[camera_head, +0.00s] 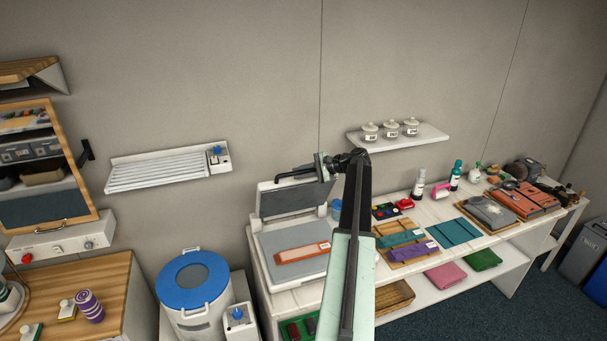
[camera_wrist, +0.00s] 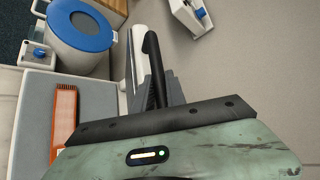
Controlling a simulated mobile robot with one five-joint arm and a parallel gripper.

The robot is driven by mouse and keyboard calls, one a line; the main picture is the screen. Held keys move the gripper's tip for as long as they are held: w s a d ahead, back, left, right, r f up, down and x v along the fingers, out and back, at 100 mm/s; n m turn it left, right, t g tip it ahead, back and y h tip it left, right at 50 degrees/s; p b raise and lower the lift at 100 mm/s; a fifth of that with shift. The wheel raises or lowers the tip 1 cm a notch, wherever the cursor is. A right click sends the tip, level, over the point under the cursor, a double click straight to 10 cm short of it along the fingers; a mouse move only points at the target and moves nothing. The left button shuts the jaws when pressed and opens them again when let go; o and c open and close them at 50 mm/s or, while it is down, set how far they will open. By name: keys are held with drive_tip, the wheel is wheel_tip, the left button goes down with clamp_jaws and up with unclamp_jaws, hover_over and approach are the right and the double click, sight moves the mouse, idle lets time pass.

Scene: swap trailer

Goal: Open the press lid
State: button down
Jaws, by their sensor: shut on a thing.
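The press (camera_head: 262,250) is a light grey machine on the left end of the white bench. Its lid (camera_head: 288,202) stands raised, roughly upright, with its grey inner face showing above the flat bed. A black bar handle (camera_head: 295,173) is at the lid's top edge. My gripper (camera_head: 325,166) is shut on the handle at its right part. In the wrist view the handle (camera_wrist: 153,58) runs into the dark jaws, and the lid (camera_wrist: 134,75) is seen nearly edge-on. The jaw tips are partly hidden there. An orange-brown strip (camera_head: 303,253) lies on the bed; it also shows in the wrist view (camera_wrist: 66,118).
A blue-lidded white bin (camera_head: 193,284) stands left of the bench. A white slatted shelf (camera_head: 165,172) and a shelf with several jars (camera_head: 398,136) are on the wall. Coloured pieces and bottles (camera_head: 419,184) fill the bench to the right.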

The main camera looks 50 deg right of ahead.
drive_tip(key=shift+d, duration=0.1)
drive_tip(key=c, duration=1.4)
unclamp_jaws()
drive_tip(key=shift+s, duration=0.1)
drive_tip(key=shift+o, duration=0.2)
drive_tip(key=shift+s+r, duration=0.15)
drive_tip(key=p+v, duration=0.3)
drive_tip(key=v, duration=0.4)
drive_tip(key=shift+s+d, duration=0.1)
drive_tip(key=shift+s, duration=0.1)
